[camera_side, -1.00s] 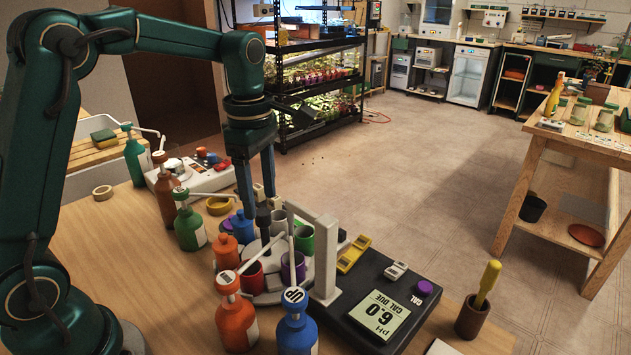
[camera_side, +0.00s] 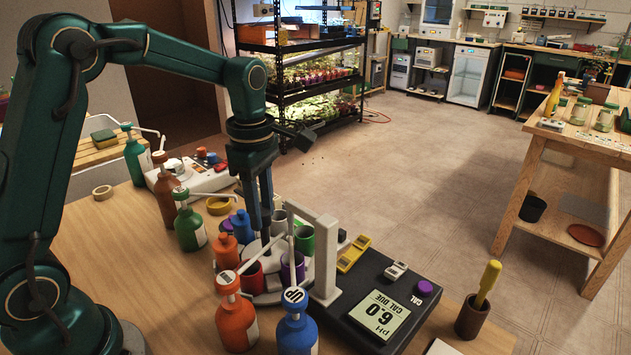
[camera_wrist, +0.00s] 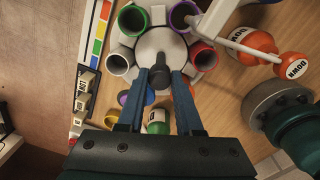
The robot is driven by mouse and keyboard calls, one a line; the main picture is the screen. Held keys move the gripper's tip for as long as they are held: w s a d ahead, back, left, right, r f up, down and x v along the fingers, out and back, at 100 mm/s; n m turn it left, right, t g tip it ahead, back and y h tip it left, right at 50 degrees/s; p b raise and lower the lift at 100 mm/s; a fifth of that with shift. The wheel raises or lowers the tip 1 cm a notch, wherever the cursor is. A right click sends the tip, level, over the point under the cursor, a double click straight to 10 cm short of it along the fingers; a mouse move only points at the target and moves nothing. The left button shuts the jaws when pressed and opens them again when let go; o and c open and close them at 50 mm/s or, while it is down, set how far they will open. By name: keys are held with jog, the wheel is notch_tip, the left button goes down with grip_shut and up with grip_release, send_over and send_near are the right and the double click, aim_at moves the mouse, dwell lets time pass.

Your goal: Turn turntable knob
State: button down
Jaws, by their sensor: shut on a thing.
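The turntable (camera_wrist: 152,42) is a pale round disc ringed by coloured cups, on the wooden bench. A red cup (camera_side: 250,278), a purple cup (camera_side: 292,266) and a green cup (camera_side: 304,240) sit around the disc. My fingers partly hide the far cups and the knob in the side view.
A white upright frame (camera_side: 326,262) stands close at the turntable's right, next to a black pH meter (camera_side: 380,310). Orange (camera_side: 236,318) and blue (camera_side: 296,330) pump bottles stand in front. Green and brown bottles stand at the left. Bare bench lies at the front left.

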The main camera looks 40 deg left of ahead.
jog(key=shift+m, duration=0.3)
jog(key=m, duration=0.5)
jog(key=shift+m, duration=0.3)
jog(key=m, duration=0.5)
jog(key=shift+r+m, duration=0.1)
jog(key=shift+m, duration=0.2)
jog(key=m, duration=1.1)
jog(key=shift+w+m, duration=0.1)
jog(key=shift+m, duration=0.3)
jog(key=c, duration=0.6)
grip_release()
